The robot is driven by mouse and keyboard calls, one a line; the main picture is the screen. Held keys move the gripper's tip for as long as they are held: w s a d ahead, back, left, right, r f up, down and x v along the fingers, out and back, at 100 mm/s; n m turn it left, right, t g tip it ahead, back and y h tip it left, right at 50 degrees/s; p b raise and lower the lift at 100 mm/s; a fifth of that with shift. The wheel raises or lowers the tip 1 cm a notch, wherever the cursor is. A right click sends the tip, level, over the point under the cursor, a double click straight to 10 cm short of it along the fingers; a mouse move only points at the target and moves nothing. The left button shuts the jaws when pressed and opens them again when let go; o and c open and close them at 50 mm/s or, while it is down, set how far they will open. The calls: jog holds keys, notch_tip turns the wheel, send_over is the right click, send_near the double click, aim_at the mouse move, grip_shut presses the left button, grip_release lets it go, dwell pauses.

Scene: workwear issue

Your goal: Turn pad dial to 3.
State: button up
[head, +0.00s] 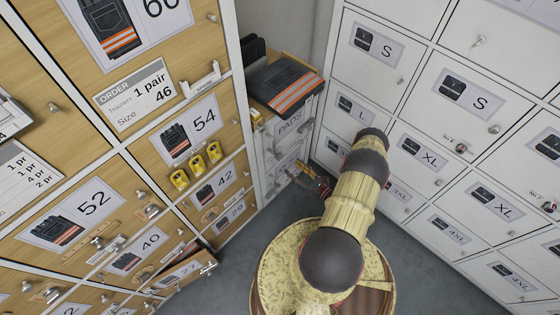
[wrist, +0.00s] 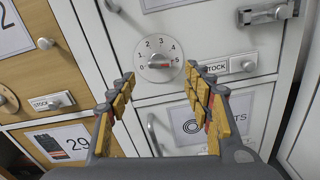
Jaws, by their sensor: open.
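The pad dial (wrist: 158,62) is a round pale plate with numbers from 0 to 5 around a metal knob, on a white locker front. A red mark lies across the knob, roughly level; I cannot tell for certain which number it points at. My gripper (wrist: 159,84) is open and empty. Its yellow-padded fingers reach toward the dial, with tips below and to either side of it; contact is not visible. In the head view my gripper (head: 314,181) is by the white PADS cabinet (head: 291,127), and the dial cannot be made out there.
A STOCK label with a knob (wrist: 243,64) is right of the dial. A bar handle (wrist: 153,135) is below, on a lower door. Wooden lockers (head: 130,190) stand left and white lockers (head: 440,130) right. A wooden door (head: 187,268) hangs open at lower left. Folded trousers (head: 285,84) lie atop the cabinet.

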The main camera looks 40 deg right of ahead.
aim_at(281, 158)
jog(key=w, duration=0.2)
jog(key=w+b, duration=0.1)
jog(key=w, duration=0.4)
jog(key=shift+w+a+b, duration=0.25)
jog(key=shift+a+b, duration=0.05)
jog(key=shift+b, duration=0.05)
jog(key=c, duration=0.4)
jog(key=c, duration=0.7)
jog(key=shift+c, duration=0.3)
